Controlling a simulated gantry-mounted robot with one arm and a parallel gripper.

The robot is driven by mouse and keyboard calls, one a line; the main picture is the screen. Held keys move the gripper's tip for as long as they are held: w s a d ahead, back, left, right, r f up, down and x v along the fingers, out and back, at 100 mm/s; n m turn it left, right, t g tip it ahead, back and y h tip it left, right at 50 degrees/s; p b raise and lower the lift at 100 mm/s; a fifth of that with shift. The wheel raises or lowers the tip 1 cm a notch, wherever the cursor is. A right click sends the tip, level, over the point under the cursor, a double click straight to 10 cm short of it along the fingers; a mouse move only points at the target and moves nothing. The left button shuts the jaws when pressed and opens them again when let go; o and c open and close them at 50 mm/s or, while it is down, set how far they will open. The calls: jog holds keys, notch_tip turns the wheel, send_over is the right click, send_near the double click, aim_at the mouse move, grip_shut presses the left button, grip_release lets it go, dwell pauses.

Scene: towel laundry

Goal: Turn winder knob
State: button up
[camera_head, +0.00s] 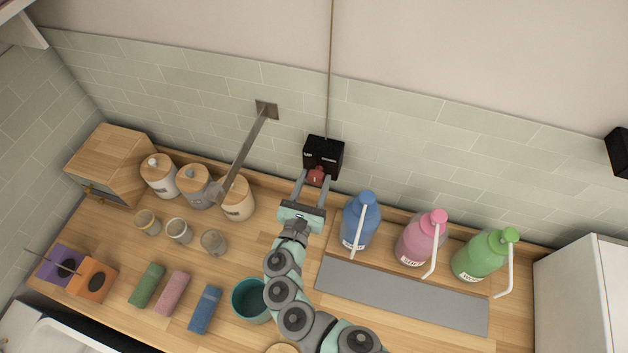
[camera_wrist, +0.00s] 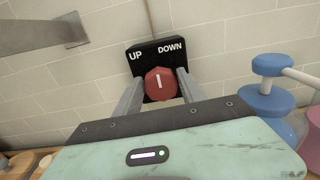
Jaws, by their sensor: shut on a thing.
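The winder is a black box (camera_head: 323,152) on the tiled wall, with a red knob (camera_head: 316,177) on its front. In the wrist view the box (camera_wrist: 158,52) reads UP on the left and DOWN on the right. There the knob (camera_wrist: 160,83) is red and faceted, and its white mark points nearly straight up. My gripper (camera_head: 315,181) reaches up to the box, with one finger on each side of the knob. In the wrist view my gripper (camera_wrist: 160,88) is shut on the knob.
A metal bar (camera_head: 243,155) juts from the wall left of the winder. Blue (camera_head: 361,222), pink (camera_head: 422,238) and green (camera_head: 484,255) pump bottles stand to the right. Lidded jars (camera_head: 196,186) stand to the left. A teal pot (camera_head: 250,300) sits beside my arm.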

jog(key=o, duration=1.3)
jog(key=shift+o, duration=0.2)
jog(key=shift+s, duration=0.1)
jog(key=b+v, duration=0.2)
jog(key=v, duration=0.8)
jog(key=shift+s+b, duration=0.3)
jog(key=shift+b, duration=0.05)
jog(key=shift+a, duration=0.1)
